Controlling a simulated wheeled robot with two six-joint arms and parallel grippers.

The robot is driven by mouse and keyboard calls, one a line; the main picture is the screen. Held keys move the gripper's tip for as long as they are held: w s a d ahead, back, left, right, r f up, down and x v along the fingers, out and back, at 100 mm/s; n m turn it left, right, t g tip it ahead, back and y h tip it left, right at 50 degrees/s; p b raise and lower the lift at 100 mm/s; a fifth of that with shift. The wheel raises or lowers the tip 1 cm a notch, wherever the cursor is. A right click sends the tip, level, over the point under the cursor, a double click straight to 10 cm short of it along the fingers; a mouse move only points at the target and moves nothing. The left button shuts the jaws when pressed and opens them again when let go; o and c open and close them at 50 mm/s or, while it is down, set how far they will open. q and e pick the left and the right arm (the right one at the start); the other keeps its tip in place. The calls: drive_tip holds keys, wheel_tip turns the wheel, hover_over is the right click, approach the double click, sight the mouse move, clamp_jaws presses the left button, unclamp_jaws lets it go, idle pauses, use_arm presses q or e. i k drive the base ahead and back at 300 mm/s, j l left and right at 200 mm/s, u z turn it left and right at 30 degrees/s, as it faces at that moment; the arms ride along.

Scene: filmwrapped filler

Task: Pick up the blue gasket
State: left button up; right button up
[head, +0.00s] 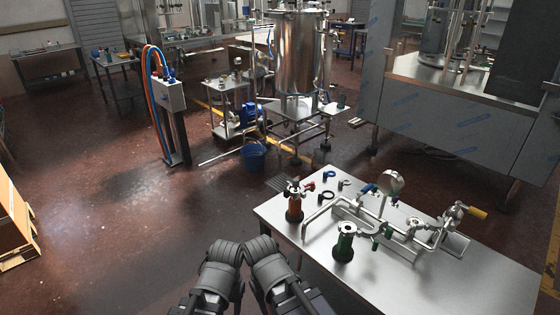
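A small blue gasket (330,173) lies on the steel table (400,290), near its back left edge. A darker blue ring (326,196) lies just in front of it, and a small grey ring-shaped part (344,183) lies to its right. My two dark arms show at the bottom centre, left of the table and apart from the gasket. No gripper fingers can be made out.
The table's front is bare. A blue bucket (253,155) stands behind; open floor lies left.

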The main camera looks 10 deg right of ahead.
sight(326, 174)
drive_tip(key=i+j+u, duration=0.7)
drive_tip(key=i, duration=0.2)
drive_tip(key=i+u, duration=0.35)
drive_tip(key=i+z, duration=0.3)
drive_tip(key=i, duration=0.25)
drive_tip(key=i+j+z, duration=0.3)
drive_tip(key=i, duration=0.25)
drive_tip(key=i+l+z, duration=0.15)
drive_tip(key=z, duration=0.3)
drive_tip(key=i+z, duration=0.6)
drive_tip(key=z, duration=0.25)
drive_tip(key=i+z, duration=0.45)
drive_tip(key=i, duration=0.25)
